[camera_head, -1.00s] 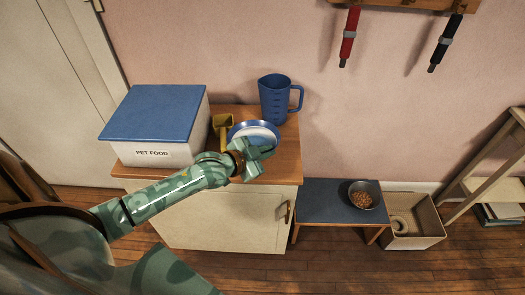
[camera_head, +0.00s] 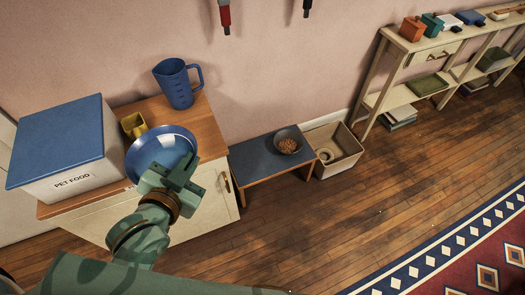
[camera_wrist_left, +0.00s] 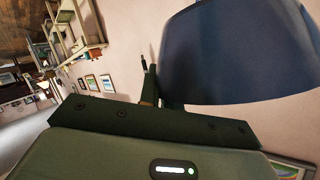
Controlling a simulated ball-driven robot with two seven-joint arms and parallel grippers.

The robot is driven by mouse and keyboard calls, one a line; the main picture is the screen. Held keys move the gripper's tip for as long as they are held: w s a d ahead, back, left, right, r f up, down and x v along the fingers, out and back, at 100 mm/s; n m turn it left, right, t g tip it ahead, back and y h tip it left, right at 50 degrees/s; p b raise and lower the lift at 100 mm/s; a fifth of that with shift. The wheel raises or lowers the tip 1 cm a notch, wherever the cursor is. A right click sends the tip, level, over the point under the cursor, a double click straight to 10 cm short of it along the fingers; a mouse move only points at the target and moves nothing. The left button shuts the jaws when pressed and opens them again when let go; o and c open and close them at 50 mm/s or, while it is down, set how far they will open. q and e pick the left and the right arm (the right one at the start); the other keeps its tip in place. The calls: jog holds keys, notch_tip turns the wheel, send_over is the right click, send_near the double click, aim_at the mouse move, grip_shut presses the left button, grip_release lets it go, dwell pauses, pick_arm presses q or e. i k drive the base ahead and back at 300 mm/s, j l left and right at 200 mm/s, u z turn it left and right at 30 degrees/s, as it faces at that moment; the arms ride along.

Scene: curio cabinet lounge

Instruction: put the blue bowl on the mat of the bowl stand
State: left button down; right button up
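The blue bowl (camera_head: 160,146) is by the front of the cabinet top in the head view, held tilted with its inside toward me. My left gripper (camera_head: 184,172) is at the bowl's near right rim and appears shut on it. In the left wrist view the bowl (camera_wrist_left: 245,60) fills the upper right, beside the fingers (camera_wrist_left: 157,80). The bowl stand (camera_head: 238,183) is a low wooden bench to the right of the cabinet, with a dark blue-grey mat (camera_head: 257,160) on top. A grey bowl of kibble (camera_head: 289,142) stands at the mat's right end. My right gripper is out of view.
On the cabinet (camera_head: 211,137) are a PET FOOD box (camera_head: 66,150), a yellow scoop (camera_head: 133,124) and a blue measuring jug (camera_head: 178,85). The mat's left part and the floor in front are clear.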

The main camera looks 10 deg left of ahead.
aim_at(251, 159)
jog(key=i+l+u, duration=0.1)
jog(key=u, duration=0.35)
jog(key=l+u, duration=0.2)
jog(key=u, duration=0.3)
jog(key=i+l+u, duration=0.2)
jog(key=l+u, duration=0.2)
jog(key=l, duration=0.85)
jog(key=l+u, duration=0.35)
jog(key=l, duration=1.85)
jog(key=i, duration=0.1)
